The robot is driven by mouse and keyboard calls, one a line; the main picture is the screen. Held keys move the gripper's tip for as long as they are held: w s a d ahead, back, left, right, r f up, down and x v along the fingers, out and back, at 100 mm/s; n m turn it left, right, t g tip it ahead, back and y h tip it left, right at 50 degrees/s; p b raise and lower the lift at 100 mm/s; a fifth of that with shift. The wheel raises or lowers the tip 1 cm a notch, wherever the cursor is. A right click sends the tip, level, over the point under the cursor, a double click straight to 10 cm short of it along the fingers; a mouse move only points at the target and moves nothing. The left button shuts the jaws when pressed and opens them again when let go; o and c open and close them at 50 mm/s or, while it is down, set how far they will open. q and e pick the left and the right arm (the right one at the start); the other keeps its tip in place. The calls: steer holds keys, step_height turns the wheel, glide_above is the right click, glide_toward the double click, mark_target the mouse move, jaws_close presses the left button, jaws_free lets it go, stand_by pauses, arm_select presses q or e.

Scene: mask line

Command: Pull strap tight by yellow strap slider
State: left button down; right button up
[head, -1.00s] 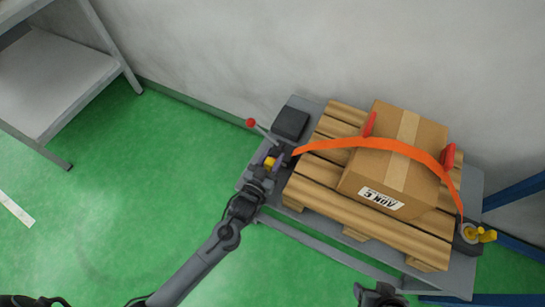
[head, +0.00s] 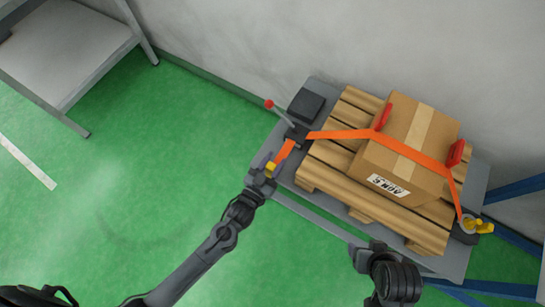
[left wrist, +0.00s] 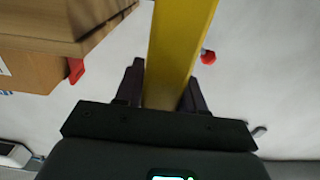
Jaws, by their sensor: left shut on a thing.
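My left gripper (head: 265,174) is shut on the yellow strap slider (head: 271,167) off the table's left edge. In the left wrist view the yellow slider (left wrist: 182,45) runs between its fingers. An orange strap (head: 340,134) reaches from the slider through a dark buckle with a red-knobbed lever (head: 283,115), then across the cardboard box (head: 408,150) to a yellow-handled anchor (head: 484,227). The strap looks straight and taut, passing at two red corner protectors (head: 382,114) (head: 456,152). My right gripper (head: 368,252) is near the table's front edge; its finger opening is unclear.
The box stands on a wooden pallet (head: 330,165) on a grey table (head: 310,200). A black block (head: 306,104) sits at the table's back left. A grey shelf (head: 75,45) stands far left. The green floor (head: 130,190) at left is clear.

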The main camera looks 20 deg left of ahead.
arm_select(q)
steer(key=c, duration=0.8)
jaws_free()
steer(key=shift+o, duration=0.2)
steer(key=shift+s, duration=0.1)
steer(key=shift+s+a, duration=0.1)
steer(key=shift+s, duration=0.2)
steer(key=p+v, duration=0.3)
steer(key=v, duration=0.7)
